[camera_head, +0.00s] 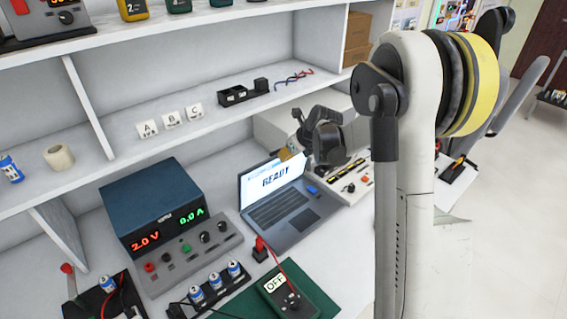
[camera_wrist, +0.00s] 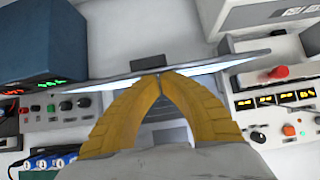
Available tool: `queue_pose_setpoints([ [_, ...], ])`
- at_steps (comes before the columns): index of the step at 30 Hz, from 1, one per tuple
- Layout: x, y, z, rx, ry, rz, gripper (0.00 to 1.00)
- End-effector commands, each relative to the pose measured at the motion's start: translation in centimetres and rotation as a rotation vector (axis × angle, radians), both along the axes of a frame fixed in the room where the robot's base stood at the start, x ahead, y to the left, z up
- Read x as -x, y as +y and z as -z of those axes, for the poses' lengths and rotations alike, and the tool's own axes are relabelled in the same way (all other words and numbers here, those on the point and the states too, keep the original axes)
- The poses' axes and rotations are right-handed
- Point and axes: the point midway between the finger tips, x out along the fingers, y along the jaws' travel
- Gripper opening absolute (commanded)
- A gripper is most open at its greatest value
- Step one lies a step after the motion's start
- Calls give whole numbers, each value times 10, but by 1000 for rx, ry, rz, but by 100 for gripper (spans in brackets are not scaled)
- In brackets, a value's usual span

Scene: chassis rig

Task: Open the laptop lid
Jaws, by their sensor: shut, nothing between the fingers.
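The laptop (camera_head: 282,204) stands on the workbench with its lid raised. Its screen (camera_head: 271,180) is lit and reads READY, and its keyboard faces up. My gripper (camera_head: 290,152) is at the top right corner of the lid in the head view. In the wrist view the yellow fingers of my gripper (camera_wrist: 162,73) meet at their tips, shut and empty, close to the lid (camera_wrist: 150,75), seen nearly edge-on. I cannot tell whether the tips touch the lid. The fingers hide much of the laptop there.
A blue power supply (camera_head: 152,205) with lit digits stands left of the laptop. A multimeter (camera_head: 288,297) on a green mat and a battery holder (camera_head: 212,290) lie in front. A shelf (camera_head: 200,125) runs above the bench.

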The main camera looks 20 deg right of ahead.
Motion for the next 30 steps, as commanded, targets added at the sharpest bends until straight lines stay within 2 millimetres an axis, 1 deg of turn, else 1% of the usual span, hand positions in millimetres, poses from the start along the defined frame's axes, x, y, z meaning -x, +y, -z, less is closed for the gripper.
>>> queue_pose_setpoints([
  [1, -7, 2, -3, 0, -1, -1, 0],
  [6, -28, 10, -7, 0, -1, -1, 0],
  [12, -46, 15, -8, 1, -3, -1, 0],
  [19, -55, 18, -9, 0, -2, 1, 0],
  [30, -56, 18, -8, 0, -2, 1, 0],
])
